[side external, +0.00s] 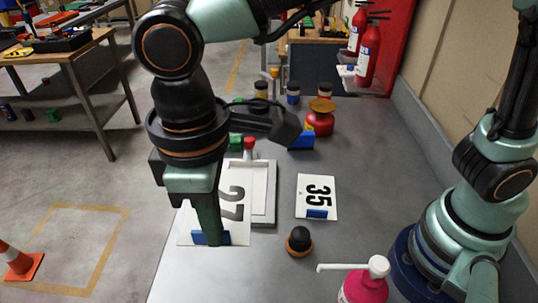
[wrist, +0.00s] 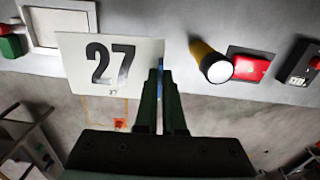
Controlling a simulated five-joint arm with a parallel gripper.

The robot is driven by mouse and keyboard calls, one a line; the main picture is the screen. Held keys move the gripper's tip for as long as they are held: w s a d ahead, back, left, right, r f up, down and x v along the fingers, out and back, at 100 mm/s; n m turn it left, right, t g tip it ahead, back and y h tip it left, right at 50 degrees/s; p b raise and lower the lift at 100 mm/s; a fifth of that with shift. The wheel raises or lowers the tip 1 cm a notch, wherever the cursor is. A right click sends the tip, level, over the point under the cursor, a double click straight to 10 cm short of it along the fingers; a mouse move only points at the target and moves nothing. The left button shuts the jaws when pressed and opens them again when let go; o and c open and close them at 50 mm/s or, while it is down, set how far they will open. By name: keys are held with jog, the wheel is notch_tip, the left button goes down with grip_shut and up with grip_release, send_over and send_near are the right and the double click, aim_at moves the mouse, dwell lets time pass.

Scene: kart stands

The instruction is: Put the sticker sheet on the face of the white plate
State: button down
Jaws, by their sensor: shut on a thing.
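A white sticker sheet with a black 27 (side external: 233,203) is held by my gripper (side external: 208,238) at its blue tab (side external: 224,239). In the wrist view the sheet (wrist: 75,65) extends to the left of my gripper's fingers (wrist: 161,66), which are closed with a bit of blue between them. The white plate (side external: 270,175) with a raised border is on the grey bench. The sheet and my fingers hide its left part in the side view. In the wrist view the plate (wrist: 32,30) is at the top left, partly cut off. I cannot tell the height of the sheet above the bench.
A second sheet with 35 (side external: 317,190) and a blue tab lies right of the plate. A black knob with an orange ring (side external: 299,241) and a pink pump bottle (side external: 364,283) are nearer. A red container (side external: 320,122) and several small jars stand behind. The bench's left edge is close.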

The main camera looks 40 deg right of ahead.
jog(key=r, duration=0.1)
send_over(221, 190)
jog(key=w+d, duration=0.6)
jog(key=d, duration=0.2)
jog(key=shift+m, duration=0.3)
jog(key=f, duration=1.9)
jog(key=shift+w+d, duration=0.1)
jog(key=shift+d, duration=0.1)
jog(key=shift+f, duration=0.15)
jog(key=c, duration=1)
grip_release()
